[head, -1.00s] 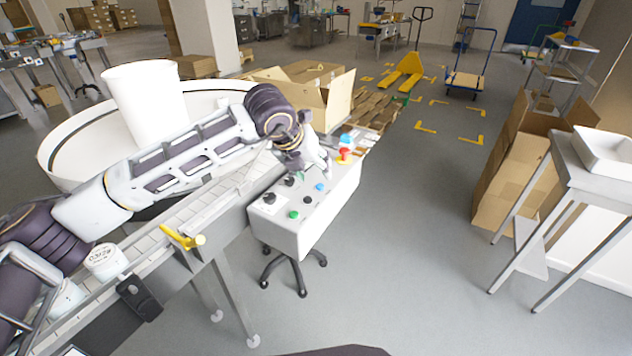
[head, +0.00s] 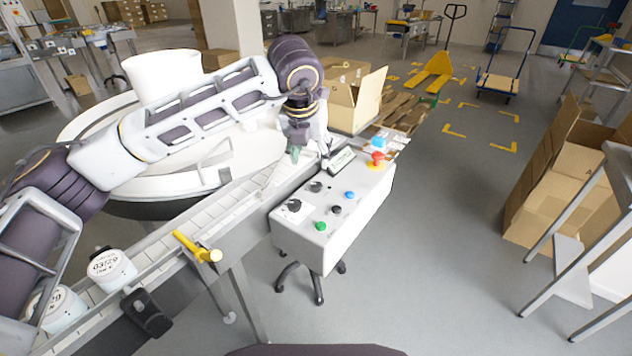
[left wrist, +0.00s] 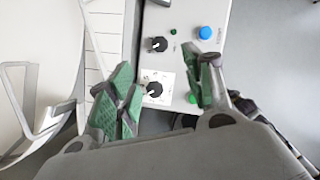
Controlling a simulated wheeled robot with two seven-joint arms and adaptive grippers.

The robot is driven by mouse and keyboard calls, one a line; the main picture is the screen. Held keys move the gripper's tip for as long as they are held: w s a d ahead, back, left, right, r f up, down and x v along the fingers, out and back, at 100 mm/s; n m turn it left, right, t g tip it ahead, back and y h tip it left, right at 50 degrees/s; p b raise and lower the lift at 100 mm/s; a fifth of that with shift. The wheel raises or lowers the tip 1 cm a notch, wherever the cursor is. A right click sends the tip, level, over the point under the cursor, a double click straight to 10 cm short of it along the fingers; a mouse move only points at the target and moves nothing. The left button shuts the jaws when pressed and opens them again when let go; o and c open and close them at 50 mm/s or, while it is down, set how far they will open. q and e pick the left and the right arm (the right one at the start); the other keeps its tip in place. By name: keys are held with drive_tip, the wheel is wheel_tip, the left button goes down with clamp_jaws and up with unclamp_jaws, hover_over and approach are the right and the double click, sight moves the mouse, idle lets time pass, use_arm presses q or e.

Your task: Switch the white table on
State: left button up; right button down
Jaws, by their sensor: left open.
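The white round table (head: 110,125), with a raised rim, stands at the upper left behind the conveyor. The white control box (head: 310,245) carries black knobs, a green button (head: 320,226), a blue button (head: 350,195) and a red knob on yellow (head: 377,160). My left gripper (head: 308,152) is open and empty, at the far-left edge of the box top. In the left wrist view, a black knob on a white dial plate (left wrist: 153,89) appears between its spread fingers, with another black knob (left wrist: 157,44) beyond. I cannot tell the knobs' settings. My right gripper is not in view.
A conveyor (head: 235,210) with white tubs (head: 110,268) runs along the box's left side, with a yellow handle (head: 197,246) on its edge. An open cardboard box (head: 350,95) stands behind.

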sight(316, 184)
use_arm(q)
drive_tip(key=x, duration=1.1)
drive_tip(key=shift+w+d+f+b, duration=0.1)
drive_tip(key=shift+w+f+b, duration=0.15)
drive_tip(key=shift+f+b, duration=0.1)
drive_tip(key=shift+x, duration=0.95)
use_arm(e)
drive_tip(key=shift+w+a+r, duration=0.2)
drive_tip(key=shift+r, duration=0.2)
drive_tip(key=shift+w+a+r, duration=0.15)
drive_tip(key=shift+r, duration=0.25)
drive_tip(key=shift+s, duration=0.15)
use_arm(q)
drive_tip(key=shift+c, duration=0.7)
drive_tip(key=c, duration=0.9)
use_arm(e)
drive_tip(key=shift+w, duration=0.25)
